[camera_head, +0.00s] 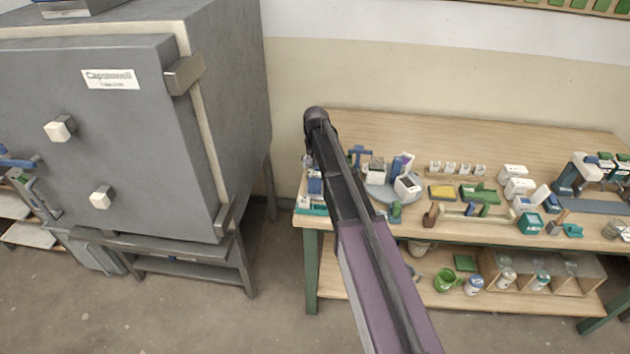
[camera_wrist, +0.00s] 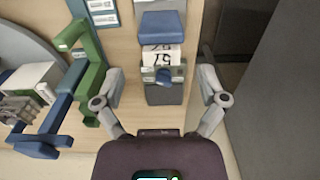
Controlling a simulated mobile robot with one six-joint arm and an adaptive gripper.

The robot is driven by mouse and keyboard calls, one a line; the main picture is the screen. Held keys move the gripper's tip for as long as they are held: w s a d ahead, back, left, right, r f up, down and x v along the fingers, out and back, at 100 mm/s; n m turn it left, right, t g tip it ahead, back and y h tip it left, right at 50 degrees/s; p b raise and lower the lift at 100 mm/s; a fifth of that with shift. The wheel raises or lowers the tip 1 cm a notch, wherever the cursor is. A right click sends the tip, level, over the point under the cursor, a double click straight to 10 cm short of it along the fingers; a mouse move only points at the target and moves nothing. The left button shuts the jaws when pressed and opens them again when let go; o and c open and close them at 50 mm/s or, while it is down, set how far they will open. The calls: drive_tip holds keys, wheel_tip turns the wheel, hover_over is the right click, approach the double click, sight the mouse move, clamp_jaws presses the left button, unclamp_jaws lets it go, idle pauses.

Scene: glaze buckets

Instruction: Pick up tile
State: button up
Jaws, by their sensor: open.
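In the wrist view my gripper (camera_wrist: 160,82) is open, its two grey fingers spread wide. Between them, further down, lies a grey and blue item (camera_wrist: 162,93) with a white face bearing dark printed marks. A gap shows on both sides, and nothing is visibly held. I cannot tell if this white face is the tile. In the head view several small white upright pieces (camera_head: 450,168), perhaps tiles, stand in a row on the wooden workbench (camera_head: 430,130). A flat green square (camera_head: 465,263) lies on the lower shelf. My arm hides the gripper in the head view.
A green clamp-like tool (camera_wrist: 92,75) and a blue one (camera_wrist: 45,140) lie left of the fingers. White and blue boxes (camera_head: 515,187) and tools crowd the workbench. A large grey kiln (camera_head: 100,130) stands at left. The bench's back strip is clear.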

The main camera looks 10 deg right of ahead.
sight(315, 176)
drive_tip(key=shift+f, duration=0.15)
drive_tip(key=shift+w+f+b, duration=0.15)
drive_tip(key=shift+f+b, duration=2.3)
drive_tip(key=shift+b, duration=0.15)
clamp_jaws()
drive_tip(key=shift+r, duration=0.2)
wheel_tip(315, 176, up, 10)
drive_tip(key=p, duration=1)
drive_tip(key=shift+f, duration=0.2)
drive_tip(key=shift+f, duration=0.2)
